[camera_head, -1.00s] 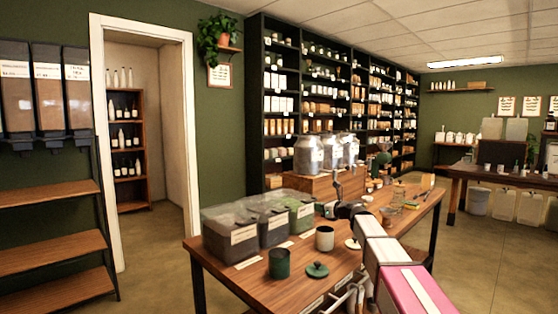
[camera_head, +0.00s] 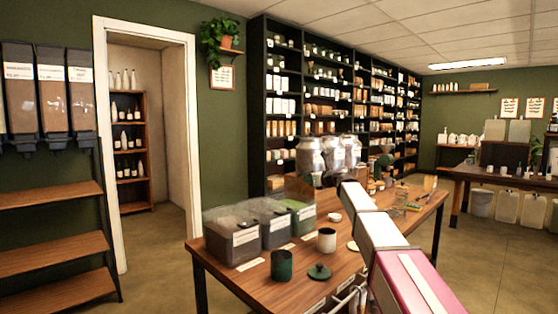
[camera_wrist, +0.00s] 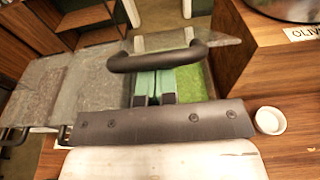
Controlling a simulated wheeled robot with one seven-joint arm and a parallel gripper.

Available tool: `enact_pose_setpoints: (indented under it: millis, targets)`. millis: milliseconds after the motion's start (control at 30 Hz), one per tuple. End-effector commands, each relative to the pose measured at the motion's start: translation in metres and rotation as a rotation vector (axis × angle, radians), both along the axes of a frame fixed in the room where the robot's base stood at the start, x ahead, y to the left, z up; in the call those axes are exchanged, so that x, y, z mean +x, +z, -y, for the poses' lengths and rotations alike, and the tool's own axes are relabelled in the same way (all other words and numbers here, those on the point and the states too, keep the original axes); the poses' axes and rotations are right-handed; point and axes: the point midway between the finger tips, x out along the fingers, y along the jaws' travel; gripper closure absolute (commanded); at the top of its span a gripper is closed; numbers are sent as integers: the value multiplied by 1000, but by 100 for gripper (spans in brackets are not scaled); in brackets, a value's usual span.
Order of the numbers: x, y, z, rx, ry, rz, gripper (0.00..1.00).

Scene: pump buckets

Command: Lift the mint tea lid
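Three clear bins stand on the table. The right one holds green leaves and is the mint tea bin (camera_head: 304,219); the leaves also show in the wrist view (camera_wrist: 187,88). A clear panel, seemingly its lid (camera_head: 298,188), looks tilted up at the back. In the wrist view a black bar handle (camera_wrist: 158,57) crosses the upper middle. My gripper (camera_wrist: 152,72) has its two pale green fingers side by side, almost touching, with their tips at or under the handle. Whether they touch it I cannot tell.
A wooden box with metal canisters (camera_head: 310,155) stands right behind the bins. A small white dish (camera_wrist: 270,120) is beside the bin.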

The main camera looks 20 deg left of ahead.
Motion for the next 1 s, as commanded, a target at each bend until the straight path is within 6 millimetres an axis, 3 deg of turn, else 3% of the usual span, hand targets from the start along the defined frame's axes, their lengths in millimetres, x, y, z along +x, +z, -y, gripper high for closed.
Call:
enact_pose_setpoints:
  millis: [233,800,1000]
  targets:
    - [19,27,-29,-1,0,2,100]
    - [62,64,-102,-4,1,0,100]
    - [77,67,-129,-2,1,0,100]
